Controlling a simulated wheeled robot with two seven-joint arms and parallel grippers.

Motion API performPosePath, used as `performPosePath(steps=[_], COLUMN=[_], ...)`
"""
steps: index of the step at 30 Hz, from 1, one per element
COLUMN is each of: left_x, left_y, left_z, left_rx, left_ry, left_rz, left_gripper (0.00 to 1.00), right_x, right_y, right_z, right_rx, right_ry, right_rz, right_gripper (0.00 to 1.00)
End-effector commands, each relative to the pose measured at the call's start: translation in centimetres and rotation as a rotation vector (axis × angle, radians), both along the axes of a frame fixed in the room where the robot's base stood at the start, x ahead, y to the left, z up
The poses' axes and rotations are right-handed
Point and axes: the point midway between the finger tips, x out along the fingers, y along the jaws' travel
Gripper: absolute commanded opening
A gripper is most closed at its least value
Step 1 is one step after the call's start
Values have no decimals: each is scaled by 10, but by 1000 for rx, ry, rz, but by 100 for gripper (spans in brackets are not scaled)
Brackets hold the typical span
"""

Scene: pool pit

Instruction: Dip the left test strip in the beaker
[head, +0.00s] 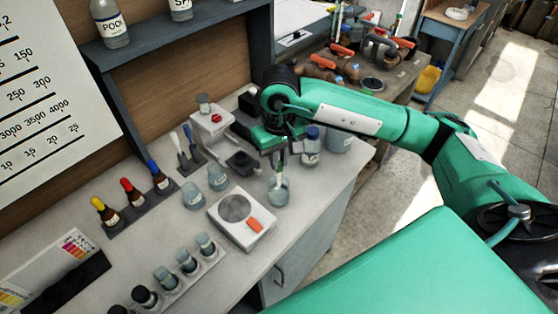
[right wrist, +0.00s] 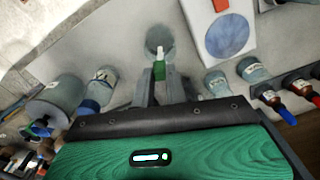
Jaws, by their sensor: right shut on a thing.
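My right gripper (head: 278,158) is shut on a test strip with a green upper part and a white lower end (right wrist: 160,50). It points down over a small clear beaker (head: 278,196) on the bench. In the head view the white end reaches to the beaker's mouth. In the right wrist view the strip's end lies across the opening of the beaker (right wrist: 158,35). I cannot tell how deep it is, or whether it touches the liquid. The gripper's fingers (right wrist: 159,82) sit above the rim. My left gripper is not in view.
A white scale (head: 246,229) with an orange patch stands left of the beaker. A blue-capped bottle (head: 311,150) stands close on the right. Two more beakers (head: 217,178) and dropper bottles (head: 131,193) are to the left. A vial rack (head: 210,262) lies in front.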

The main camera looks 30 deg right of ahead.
Motion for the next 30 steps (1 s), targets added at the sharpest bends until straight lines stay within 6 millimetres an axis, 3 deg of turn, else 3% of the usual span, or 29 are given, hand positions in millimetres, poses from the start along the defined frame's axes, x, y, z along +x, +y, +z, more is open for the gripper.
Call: performPosePath(steps=[21,30], left_x=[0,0], left_y=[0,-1], left_z=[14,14], left_rx=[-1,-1], left_ry=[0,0], left_rz=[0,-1], left_gripper=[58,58], right_x=[0,0], right_y=[0,0], right_z=[50,52], right_rx=[-1,0], right_ry=[-1,0], right_rz=[0,0], right_gripper=[0,0])
